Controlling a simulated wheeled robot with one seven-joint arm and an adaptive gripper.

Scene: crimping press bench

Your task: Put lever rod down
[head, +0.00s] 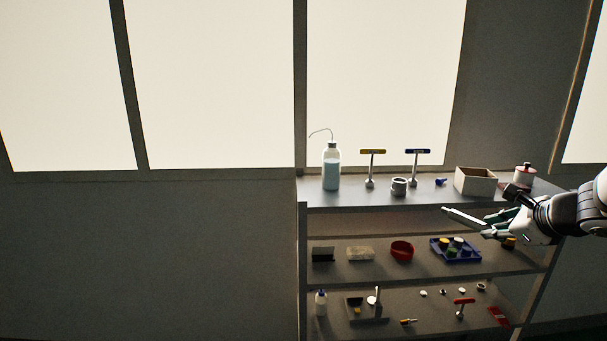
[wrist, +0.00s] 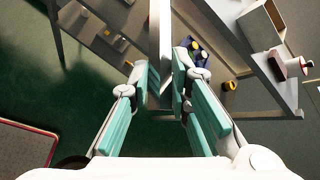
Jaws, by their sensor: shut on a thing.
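The lever rod (head: 462,217) is a pale grey bar. In the head view it sticks out to the left of my gripper (head: 495,224), tilted slightly and held in the air in front of the shelf unit's right half. In the wrist view the rod (wrist: 154,45) runs away from me between the teal finger pads of my gripper (wrist: 162,90). The gripper is shut on it. The rod's near end is partly hidden by the fingers.
The shelf unit's top shelf (head: 350,200) holds a bottle (head: 332,168), two T-handled tools, a grey ring (head: 399,187), an open box (head: 476,182) and a red-and-white pot (head: 525,175). Small parts lie below.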

